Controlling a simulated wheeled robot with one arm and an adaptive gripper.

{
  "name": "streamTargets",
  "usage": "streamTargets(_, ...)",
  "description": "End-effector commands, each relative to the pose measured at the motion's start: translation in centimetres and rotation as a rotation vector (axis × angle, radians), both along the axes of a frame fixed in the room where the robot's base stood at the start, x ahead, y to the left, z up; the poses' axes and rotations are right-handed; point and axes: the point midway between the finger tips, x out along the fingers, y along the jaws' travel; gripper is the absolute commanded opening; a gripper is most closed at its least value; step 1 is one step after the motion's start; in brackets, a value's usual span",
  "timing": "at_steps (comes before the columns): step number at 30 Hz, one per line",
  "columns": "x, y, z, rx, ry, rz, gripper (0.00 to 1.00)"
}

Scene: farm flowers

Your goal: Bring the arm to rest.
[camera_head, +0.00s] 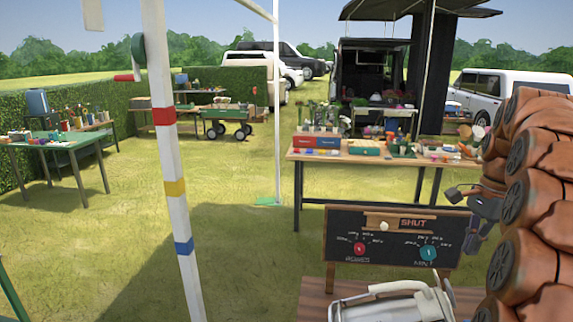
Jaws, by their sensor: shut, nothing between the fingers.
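My gripper (478,210) is at the right, beside the upper right part of the chalkboard panel (340,225). It is dark and seen from the side, its fingers shut and empty. My brown arm fills the right edge and hides what lies behind it. The panel stands on a wooden bench (313,303) at the bottom. It bears a red dial (359,249), a teal dial (428,253), a pale knob (384,226) and a sign reading "SHUT" (413,223).
A white metal object (390,305) with a handle is on the bench, cut off below. A white striped post (172,170) rises at the left. A long table (375,153) with boxes and pots stands behind the panel. A green table (66,141) is farther left. Open grass lies between.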

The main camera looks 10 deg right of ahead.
Motion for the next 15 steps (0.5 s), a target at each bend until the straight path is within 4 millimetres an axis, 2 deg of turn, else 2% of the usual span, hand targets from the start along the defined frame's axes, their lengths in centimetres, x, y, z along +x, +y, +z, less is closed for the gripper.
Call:
streamTargets(1,-0.1,2.2,0.0,0.002,0.001,0.071,0.00)
streamTargets(3,-0.2,4.7,-0.2,0.003,0.002,0.164,0.00)
streamTargets(11,-2.1,13.4,-1.5,0.001,-0.003,0.502,0.00)
streamTargets(15,-4.2,17.7,-2.7,0.003,0.001,0.679,0.00)
